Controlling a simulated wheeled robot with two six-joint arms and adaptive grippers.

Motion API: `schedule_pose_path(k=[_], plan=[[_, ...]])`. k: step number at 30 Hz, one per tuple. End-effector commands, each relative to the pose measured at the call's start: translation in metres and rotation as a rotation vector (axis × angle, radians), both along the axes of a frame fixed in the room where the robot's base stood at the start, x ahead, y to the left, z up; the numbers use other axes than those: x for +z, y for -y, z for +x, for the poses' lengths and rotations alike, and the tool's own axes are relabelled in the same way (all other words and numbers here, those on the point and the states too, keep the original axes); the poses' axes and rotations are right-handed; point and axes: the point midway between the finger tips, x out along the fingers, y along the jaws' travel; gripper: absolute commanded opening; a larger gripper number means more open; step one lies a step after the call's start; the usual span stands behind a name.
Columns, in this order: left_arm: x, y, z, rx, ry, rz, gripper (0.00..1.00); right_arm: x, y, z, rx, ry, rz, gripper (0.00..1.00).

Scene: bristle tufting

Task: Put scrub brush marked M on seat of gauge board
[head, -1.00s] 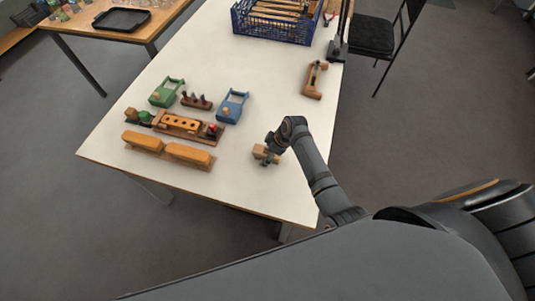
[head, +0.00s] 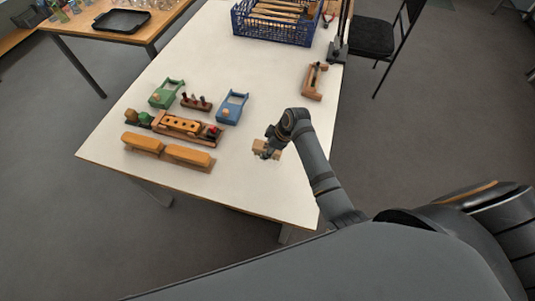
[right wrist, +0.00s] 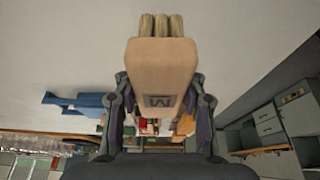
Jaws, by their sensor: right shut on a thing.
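My right gripper (head: 268,149) is shut on a pale wooden scrub brush (right wrist: 160,62), above the near right part of the white table. The right wrist view shows a dark M on its face and several tan bristle tufts at its top. In the head view the brush (head: 262,145) is small and partly covered by the gripper. I cannot tell for sure which wooden piece is the gauge board. A C-shaped wooden piece (head: 307,83) stands at the right edge, and a wooden board with a holed yellow block (head: 183,123) lies to the left. My left gripper is not in view.
Two orange-topped blocks (head: 188,155) lie at the near left. A green piece (head: 167,93), a small peg rack (head: 196,102) and a blue piece (head: 232,106) stand behind. A blue crate (head: 272,30) is at the back. The middle of the table is clear.

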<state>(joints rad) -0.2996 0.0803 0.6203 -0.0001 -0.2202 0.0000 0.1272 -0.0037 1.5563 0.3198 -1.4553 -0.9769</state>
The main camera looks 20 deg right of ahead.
Motion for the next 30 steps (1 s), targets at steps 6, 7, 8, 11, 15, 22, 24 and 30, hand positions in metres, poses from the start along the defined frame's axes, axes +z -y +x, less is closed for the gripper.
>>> schedule_pose_path(k=[6, 7, 8, 11, 15, 22, 24, 30], plan=[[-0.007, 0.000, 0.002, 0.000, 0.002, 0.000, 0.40, 0.053, -0.006, -0.051, 0.001, -0.003, 0.003, 0.01], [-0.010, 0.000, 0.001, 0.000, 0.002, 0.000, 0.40, 0.054, -0.007, -0.061, 0.000, -0.007, 0.003, 0.01], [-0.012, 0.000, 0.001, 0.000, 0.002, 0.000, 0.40, 0.057, -0.008, -0.070, -0.001, -0.008, 0.003, 0.01], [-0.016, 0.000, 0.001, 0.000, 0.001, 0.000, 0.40, 0.069, -0.010, -0.096, -0.001, -0.007, 0.004, 0.01], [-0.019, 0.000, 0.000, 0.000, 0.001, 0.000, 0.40, 0.082, -0.013, -0.121, -0.002, -0.008, 0.004, 0.01], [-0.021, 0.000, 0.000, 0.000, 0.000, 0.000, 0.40, 0.091, -0.014, -0.137, 0.000, -0.007, 0.002, 0.01], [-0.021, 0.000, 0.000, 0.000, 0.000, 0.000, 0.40, 0.091, -0.014, -0.138, 0.000, -0.006, 0.002, 0.01], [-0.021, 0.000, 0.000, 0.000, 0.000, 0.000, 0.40, 0.091, -0.014, -0.138, 0.000, -0.006, 0.001, 0.01]])
